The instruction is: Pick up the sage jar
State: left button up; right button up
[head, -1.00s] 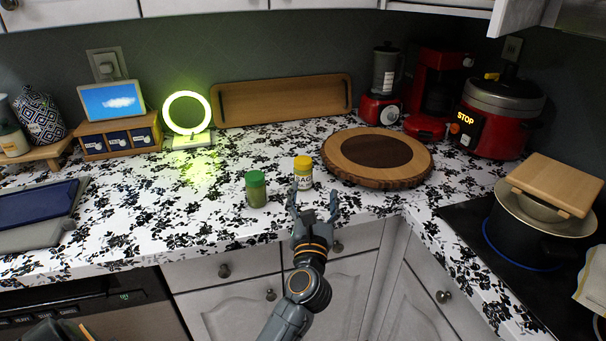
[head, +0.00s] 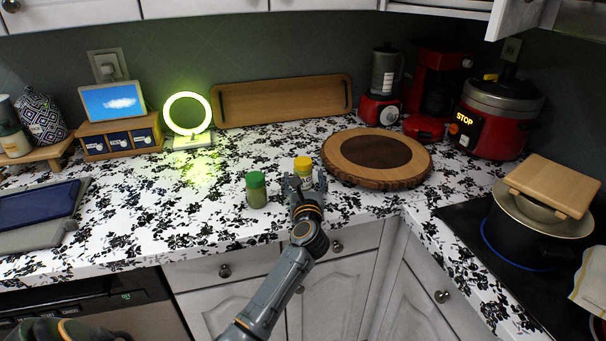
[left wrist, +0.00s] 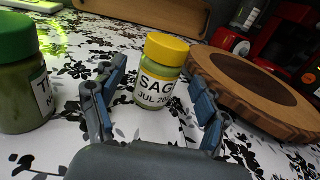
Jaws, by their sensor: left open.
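The sage jar (head: 302,168) has a yellow lid and stands upright on the counter; my gripper partly hides it in the head view. In the left wrist view the sage jar (left wrist: 159,72) shows its white label and sits between and just beyond my open fingers, with no clear contact. My left gripper (head: 305,182) is open and empty at the jar's near side; it also shows in the left wrist view (left wrist: 158,100). My right gripper is not clearly seen.
A green-lidded jar (head: 256,189) stands just left of the sage jar, close to my left finger. A round wooden board (head: 350,178) lies to the right and behind. Patterned counter (head: 130,225) is free in front and to the left.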

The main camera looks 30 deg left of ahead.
aim_at(303, 177)
pick_arm(q)
jog(key=x, duration=0.3)
jog(key=shift+w+a+f, duration=0.1)
jog(key=shift+w+a, duration=0.05)
jog(key=shift+w, duration=0.1)
jog(key=c, duration=1.3)
